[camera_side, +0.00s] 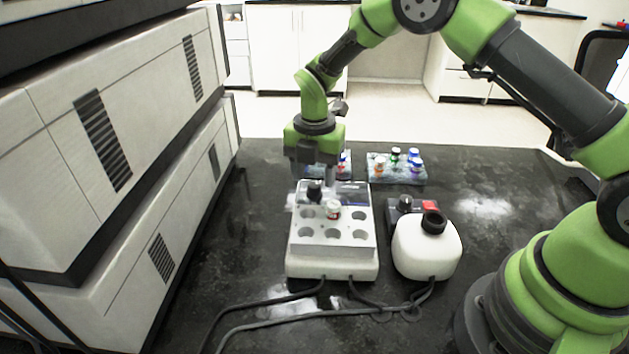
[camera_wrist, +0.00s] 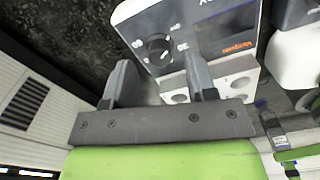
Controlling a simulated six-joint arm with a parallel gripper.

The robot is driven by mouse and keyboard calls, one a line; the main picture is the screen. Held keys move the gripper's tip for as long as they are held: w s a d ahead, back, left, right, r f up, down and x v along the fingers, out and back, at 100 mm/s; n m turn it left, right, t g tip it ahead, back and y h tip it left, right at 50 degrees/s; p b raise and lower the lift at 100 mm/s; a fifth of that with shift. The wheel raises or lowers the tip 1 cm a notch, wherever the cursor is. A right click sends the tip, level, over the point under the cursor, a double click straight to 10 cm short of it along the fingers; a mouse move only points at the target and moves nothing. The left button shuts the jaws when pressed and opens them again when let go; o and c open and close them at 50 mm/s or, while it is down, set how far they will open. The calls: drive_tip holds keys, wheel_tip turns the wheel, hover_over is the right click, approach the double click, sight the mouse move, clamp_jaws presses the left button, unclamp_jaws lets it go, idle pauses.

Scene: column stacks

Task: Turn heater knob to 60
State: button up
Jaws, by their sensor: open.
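The heater (camera_side: 330,265) is a white block with a top rack of round holes. Its black round knob (camera_wrist: 158,49) shows on the sloped panel in the wrist view, with small numbers around it and a pale pointer mark; the setting is too small to read surely. My gripper (camera_side: 314,176) points down over the far end of the heater. In the wrist view my gripper (camera_wrist: 160,74) is open, its two fingers apart, with the knob between and just beyond the tips. I cannot tell whether they touch it.
Vial trays (camera_side: 397,174) lie behind. Cables (camera_side: 320,310) cross the front. A large white cabinet bounds the left.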

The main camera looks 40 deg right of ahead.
drive_tip(key=shift+f, duration=1.2)
drive_tip(key=c, duration=0.9)
drive_tip(key=shift+c, duration=0.2)
